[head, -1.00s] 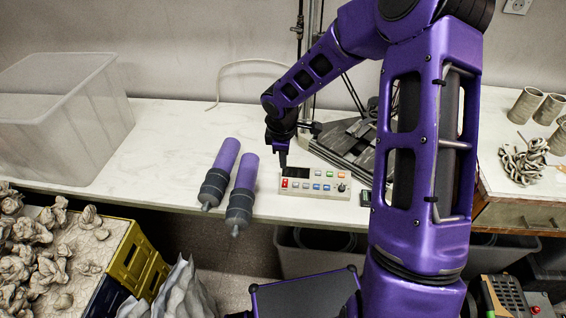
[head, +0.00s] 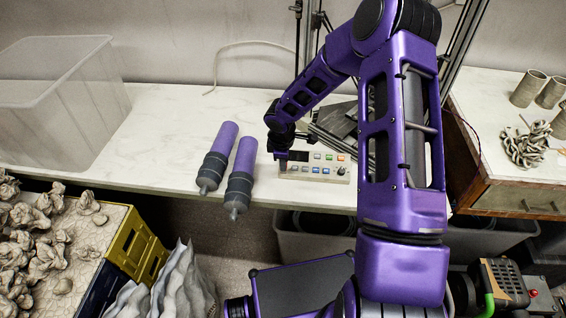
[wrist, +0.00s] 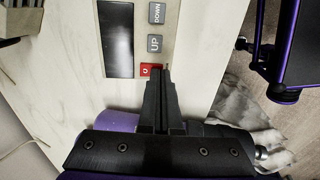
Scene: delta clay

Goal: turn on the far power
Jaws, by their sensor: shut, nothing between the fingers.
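A pale control panel (head: 328,176) with a dark display and several coloured buttons lies on the white table near its front edge. In the wrist view the panel (wrist: 172,14) shows a black display (wrist: 116,38), grey UP and DOWN buttons, and a red button (wrist: 146,70) beside them. My gripper (wrist: 159,72) is shut and empty. Its fingertips are at the red button and partly cover it; I cannot tell whether they touch or press it. In the head view my gripper (head: 282,158) is over the panel's left end.
Two purple and grey cylinders (head: 240,178) lie left of the panel. A clear bin (head: 60,110) stands at the far left of the table (head: 160,130). Dark metal equipment (head: 335,125) stands behind the panel. Grey cups and a chain are at the right.

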